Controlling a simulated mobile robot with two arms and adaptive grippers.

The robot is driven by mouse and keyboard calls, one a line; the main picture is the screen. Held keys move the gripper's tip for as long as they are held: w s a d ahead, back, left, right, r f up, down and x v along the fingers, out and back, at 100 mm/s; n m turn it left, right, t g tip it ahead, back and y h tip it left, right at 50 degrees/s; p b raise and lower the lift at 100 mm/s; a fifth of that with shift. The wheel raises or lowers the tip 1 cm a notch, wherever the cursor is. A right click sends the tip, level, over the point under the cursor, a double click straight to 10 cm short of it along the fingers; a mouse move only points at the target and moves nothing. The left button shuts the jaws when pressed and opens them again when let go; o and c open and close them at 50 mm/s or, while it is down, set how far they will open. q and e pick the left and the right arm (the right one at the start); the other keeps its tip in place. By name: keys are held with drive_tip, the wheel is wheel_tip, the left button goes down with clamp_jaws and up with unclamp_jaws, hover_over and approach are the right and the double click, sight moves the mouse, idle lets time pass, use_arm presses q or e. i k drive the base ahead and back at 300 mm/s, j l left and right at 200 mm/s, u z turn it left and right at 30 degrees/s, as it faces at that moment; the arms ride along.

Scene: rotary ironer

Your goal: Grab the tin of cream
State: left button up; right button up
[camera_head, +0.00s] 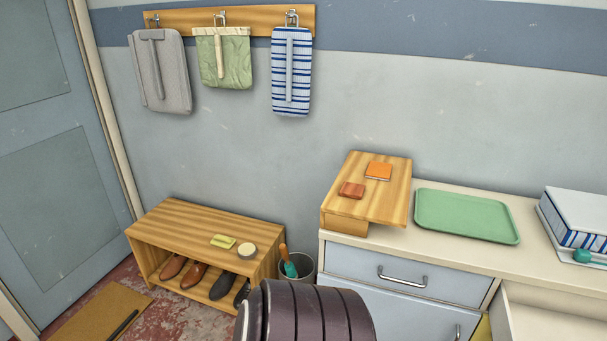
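A small round tin with a pale cream top and a dark side (247,250) sits on the right end of the wooden shoe bench (185,222). It looks like the tin of cream, but no label is readable. A yellow-green block (222,241) lies on the bench close to its left. Neither of my grippers shows in the head view.
Shoes (197,273) stand under the bench, and a grey bin (304,267) with brushes stands to its right. A counter (445,251) holds a wooden stand (362,183), a green tray (466,216) and a striped box (575,222). A dark ribbed form, possibly mine, blocks the bottom middle.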

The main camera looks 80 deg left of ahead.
sight(248, 252)
drive_tip(key=u, duration=3.2)
drive_tip(key=i+j+z, duration=0.2)
drive_tip(key=i+j, duration=0.35)
drive_tip(key=i, duration=0.15)
